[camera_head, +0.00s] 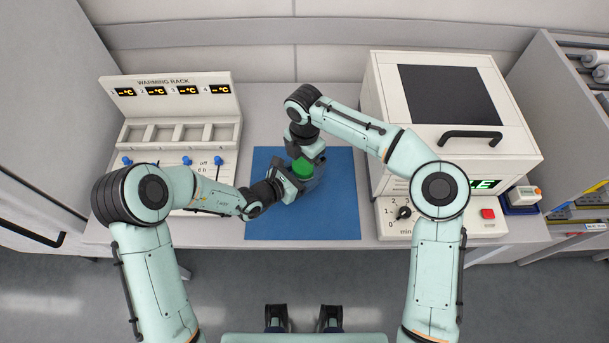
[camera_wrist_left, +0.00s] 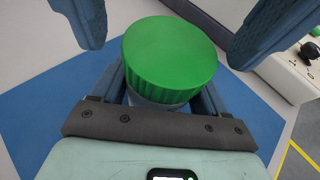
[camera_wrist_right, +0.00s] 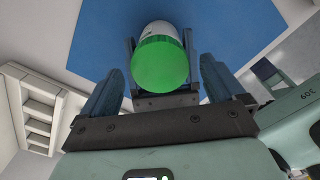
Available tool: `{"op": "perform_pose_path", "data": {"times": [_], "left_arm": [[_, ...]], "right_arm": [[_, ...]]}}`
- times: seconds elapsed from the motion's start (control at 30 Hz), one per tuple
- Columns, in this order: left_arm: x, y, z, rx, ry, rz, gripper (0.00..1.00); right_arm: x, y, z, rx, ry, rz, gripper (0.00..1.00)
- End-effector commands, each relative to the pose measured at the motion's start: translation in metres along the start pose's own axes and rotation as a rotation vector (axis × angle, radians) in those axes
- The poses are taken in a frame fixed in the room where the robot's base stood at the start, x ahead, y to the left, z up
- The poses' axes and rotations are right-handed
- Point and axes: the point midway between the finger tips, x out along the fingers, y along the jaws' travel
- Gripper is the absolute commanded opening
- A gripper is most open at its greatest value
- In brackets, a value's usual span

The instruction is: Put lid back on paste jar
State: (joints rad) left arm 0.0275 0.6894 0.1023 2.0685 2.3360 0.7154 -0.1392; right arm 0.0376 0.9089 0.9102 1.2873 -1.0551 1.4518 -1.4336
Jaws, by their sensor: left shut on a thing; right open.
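The paste jar's pale body (camera_wrist_right: 165,27) is mostly hidden in the head view; a strip of it (camera_wrist_left: 155,102) shows below the lid in the left wrist view. The green ribbed lid (camera_head: 302,167) sits on top of the jar; it also shows in the left wrist view (camera_wrist_left: 170,52) and right wrist view (camera_wrist_right: 160,64). My left gripper (camera_head: 300,182) is shut around the jar body below the lid. My right gripper (camera_head: 307,158) is open, its fingers (camera_wrist_right: 160,85) spread on both sides of the lid and apart from it.
The jar is over a blue mat (camera_head: 335,215) in the middle of the bench. A warming rack (camera_head: 170,85) stands at the left. A white oven-like box (camera_head: 450,100) with a dial and red button stands at the right. The mat's front and right parts are clear.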

Motion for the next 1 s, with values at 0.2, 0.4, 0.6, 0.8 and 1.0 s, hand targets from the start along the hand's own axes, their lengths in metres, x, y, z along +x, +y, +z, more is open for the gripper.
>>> {"op": "perform_pose_path", "data": {"times": [0.2,0.4,0.6,0.8,1.0], "left_arm": [[0.000,0.000,0.000,0.000,-0.001,0.000,0.00],[0.000,0.000,0.000,0.000,-0.001,0.000,0.00],[0.000,0.000,0.001,0.000,-0.001,0.000,0.00],[0.000,0.000,0.001,0.000,-0.001,0.000,0.00],[0.000,0.000,0.001,0.000,-0.001,0.001,0.00]], "right_arm": [[0.015,0.000,0.000,-0.001,0.001,0.001,0.96],[0.016,0.000,0.000,0.000,0.000,0.001,0.96],[0.016,0.000,0.000,0.000,0.000,0.001,0.57],[0.016,0.000,0.000,0.000,0.000,0.001,0.37],[0.016,0.000,0.000,0.121,-0.001,0.000,0.37]]}}
